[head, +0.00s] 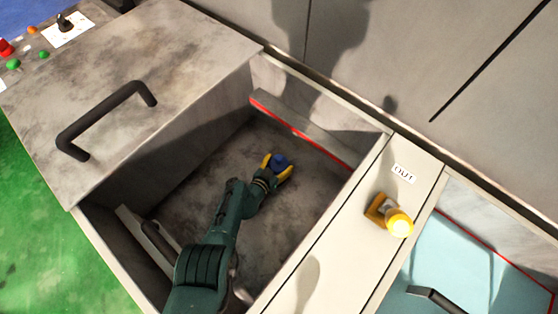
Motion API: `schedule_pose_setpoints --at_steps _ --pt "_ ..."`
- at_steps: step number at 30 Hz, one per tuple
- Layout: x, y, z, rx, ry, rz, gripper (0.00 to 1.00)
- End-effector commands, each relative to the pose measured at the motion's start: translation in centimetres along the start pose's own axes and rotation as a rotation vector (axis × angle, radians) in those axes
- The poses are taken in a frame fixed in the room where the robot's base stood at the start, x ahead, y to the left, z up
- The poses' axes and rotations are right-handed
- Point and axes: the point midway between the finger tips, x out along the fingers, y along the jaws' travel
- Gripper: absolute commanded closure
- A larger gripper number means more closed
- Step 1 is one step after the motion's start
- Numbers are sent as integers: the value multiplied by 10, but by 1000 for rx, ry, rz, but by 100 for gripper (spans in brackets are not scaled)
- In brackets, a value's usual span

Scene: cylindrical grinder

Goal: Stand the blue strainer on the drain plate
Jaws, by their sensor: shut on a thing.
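The blue strainer (280,159) is between the yellow fingertips of my gripper (278,166). My gripper is shut on it, inside the open grey bin, in the middle part of the opening. The fingers hide part of the strainer, and I cannot tell whether it touches the surface beneath. I cannot clearly pick out the drain plate; the bin floor (205,190) around my gripper is dark, stained metal.
Bin walls enclose my arm. A red-edged grey ledge (310,130) runs along the back. A lid with a black handle (105,118) lies left. Right are a yellow fitting (398,222) beside an "OUT" label (404,173) and a teal surface (475,265).

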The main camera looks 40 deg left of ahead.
Motion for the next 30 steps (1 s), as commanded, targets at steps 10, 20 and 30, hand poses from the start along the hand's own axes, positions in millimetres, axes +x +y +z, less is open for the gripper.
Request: schedule_pose_setpoints --at_steps 10,20,30 --pt "0 0 1 1 -1 0 16" --pt "0 0 -1 1 -1 0 0" --pt "-54 0 -9 -2 -4 -2 0"
